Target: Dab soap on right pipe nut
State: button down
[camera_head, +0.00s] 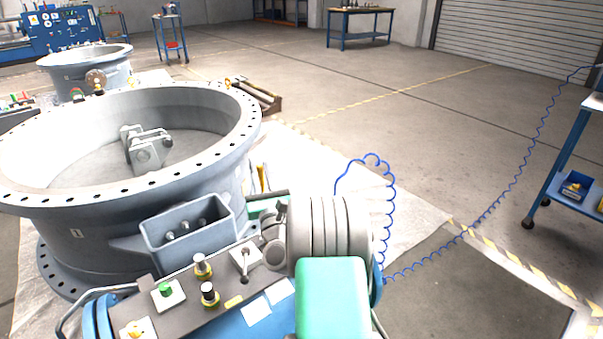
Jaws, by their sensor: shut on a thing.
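On the blue-and-grey unit in front, two small brass-coloured fittings with dark parts stand upright: one farther back (202,267) and one nearer (209,296). They look like the pipe nuts, but I cannot tell which is the right one. My arm, a green block with a grey ribbed section, fills the lower middle, right of them. My gripper cannot be made out; the arm may hide it. A thin yellow stick (261,178) shows just behind the arm; I cannot tell what it is. No soap can be identified.
A large grey valve ring (70,215) with a box bracket (187,229) stands at the left. A green knob (165,289) and small lever (244,262) rise from the unit. A coiled blue hose (390,205) lies right. Floor beyond is open.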

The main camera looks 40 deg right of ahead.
jog(key=s+d+m+g+h+b, duration=0.1)
jog(key=s+d+m+g+h, duration=0.15)
jog(key=s+d, duration=0.55)
jog(key=shift+w+d+f+b, duration=0.8)
jog(key=shift+d+f+b, duration=1.8)
jog(key=shift+f+b, duration=1.35)
jog(key=a+r+p, duration=0.3)
jog(key=r+p, duration=0.5)
jog(key=shift+w+a+r+h, duration=0.15)
jog(key=shift+a+r+h, duration=0.2)
jog(key=shift+r, duration=0.05)
jog(key=shift+a+n+t, duration=0.1)
jog(key=shift+n+t, duration=0.15)
